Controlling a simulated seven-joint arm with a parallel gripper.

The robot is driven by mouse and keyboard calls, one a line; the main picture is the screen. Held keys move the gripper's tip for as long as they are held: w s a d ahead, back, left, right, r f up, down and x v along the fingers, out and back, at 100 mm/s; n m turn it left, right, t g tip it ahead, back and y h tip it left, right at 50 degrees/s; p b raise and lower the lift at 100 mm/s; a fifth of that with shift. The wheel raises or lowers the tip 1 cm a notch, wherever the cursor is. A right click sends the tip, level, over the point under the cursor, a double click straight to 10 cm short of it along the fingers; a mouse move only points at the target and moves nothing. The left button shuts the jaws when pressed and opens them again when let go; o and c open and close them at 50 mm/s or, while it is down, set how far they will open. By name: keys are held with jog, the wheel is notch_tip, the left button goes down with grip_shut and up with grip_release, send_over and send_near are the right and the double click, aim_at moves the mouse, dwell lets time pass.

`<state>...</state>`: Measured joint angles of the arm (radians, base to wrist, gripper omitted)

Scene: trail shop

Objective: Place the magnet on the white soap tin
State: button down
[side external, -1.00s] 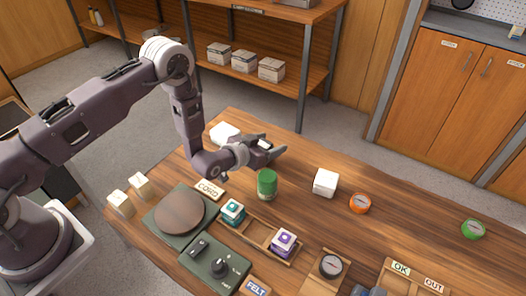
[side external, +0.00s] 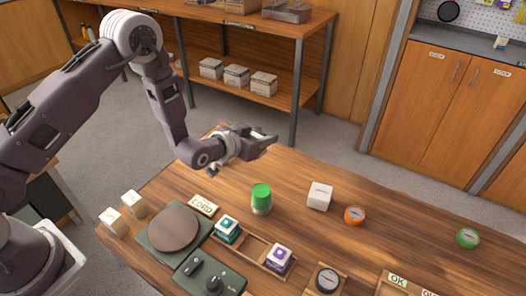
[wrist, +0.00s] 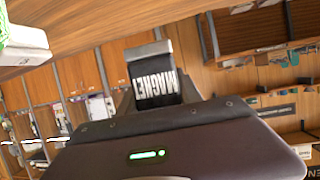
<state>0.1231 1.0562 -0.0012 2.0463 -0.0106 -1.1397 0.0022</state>
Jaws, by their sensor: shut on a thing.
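My gripper (side external: 264,140) is above the back edge of the table, clear of the surface. In the wrist view it is shut on the magnet (wrist: 155,75), a dark grey piece with white MAGNET lettering. In the side view the magnet is hard to make out at the fingers. A white box (side external: 320,196) stands on the table right of the gripper, apart from it; it may be the white soap tin, but its label is too small to read. A white object (wrist: 22,45) with green beside it shows at the wrist view's left edge; I cannot tell what it is.
A green-lidded jar (side external: 261,199) stands in front of the gripper. Orange (side external: 355,215) and green (side external: 467,238) round items lie to the right. A wooden tray (side external: 254,247) with small boxes and a dark green device (side external: 173,230) are nearer. Free wood surrounds the white box.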

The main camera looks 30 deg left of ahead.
jog(key=w+d+r+m+h, duration=0.15)
jog(key=d+r, duration=0.25)
jog(key=d, duration=0.6)
jog(key=m+h, duration=0.2)
send_over(329, 186)
jog(key=shift+g, duration=0.4)
notch_tip(329, 186, down, 7)
jog(key=shift+s+f, duration=0.1)
jog(key=shift+f+n, duration=0.1)
jog(key=shift+n, duration=0.15)
jog(key=shift+f, duration=0.15)
jog(key=c, duration=0.8)
grip_release()
